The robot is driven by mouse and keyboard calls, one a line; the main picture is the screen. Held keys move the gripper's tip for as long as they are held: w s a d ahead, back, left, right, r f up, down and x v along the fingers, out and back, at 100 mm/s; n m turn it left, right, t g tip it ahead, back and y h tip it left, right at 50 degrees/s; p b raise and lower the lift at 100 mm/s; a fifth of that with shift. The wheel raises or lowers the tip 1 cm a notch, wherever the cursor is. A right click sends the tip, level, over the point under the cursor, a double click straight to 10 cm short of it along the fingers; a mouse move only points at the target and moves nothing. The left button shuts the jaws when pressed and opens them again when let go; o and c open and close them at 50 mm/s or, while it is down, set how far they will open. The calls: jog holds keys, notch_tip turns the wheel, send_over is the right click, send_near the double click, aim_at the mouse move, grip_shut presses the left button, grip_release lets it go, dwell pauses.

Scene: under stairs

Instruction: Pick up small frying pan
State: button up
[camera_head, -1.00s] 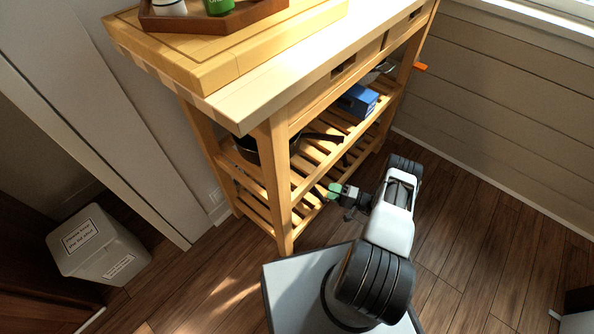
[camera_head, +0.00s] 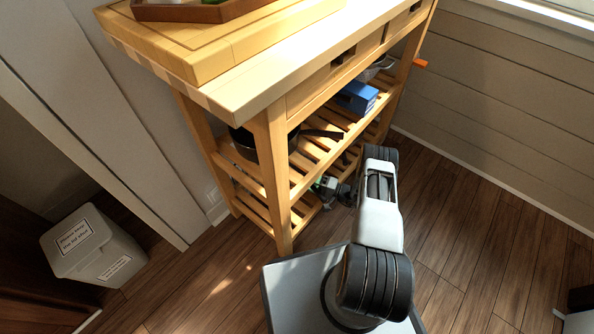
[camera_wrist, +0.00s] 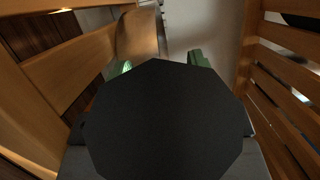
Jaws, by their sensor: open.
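A black pan (camera_head: 243,143) sits on the middle slatted shelf of the wooden cart, partly hidden behind the front leg. A dark handle (camera_head: 322,134) reaches right along the shelf; I cannot tell for sure that it belongs to this pan. My gripper (camera_head: 325,186) is open, below the middle shelf's front rail at the cart's open side, lower than the pan and apart from it. In the wrist view, its green fingertips (camera_wrist: 161,62) stand apart. A large black octagonal shape covers the middle of that view and hides what lies between the fingers.
The cart's front leg (camera_head: 272,180) and slatted lower shelf (camera_head: 303,209) are close to my gripper. A blue box (camera_head: 356,97) is on the middle shelf. A tray (camera_head: 200,10) rests on the cart top. A grey bin (camera_head: 85,247) stands left.

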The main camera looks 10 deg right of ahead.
grip_shut()
dwell(0.4)
jog(key=shift+r, duration=0.2)
jog(key=shift+s+d+r+p, duration=0.15)
jog(key=shift+d+r+p, duration=0.05)
jog(key=shift+r+p, duration=0.35)
notch_tip(320, 180, up, 6)
jog(key=p, duration=0.3)
jog(key=s+d+p, duration=0.3)
jog(key=s+d, duration=0.8)
jog(key=s, duration=0.5)
jog(key=shift+d+f, duration=0.2)
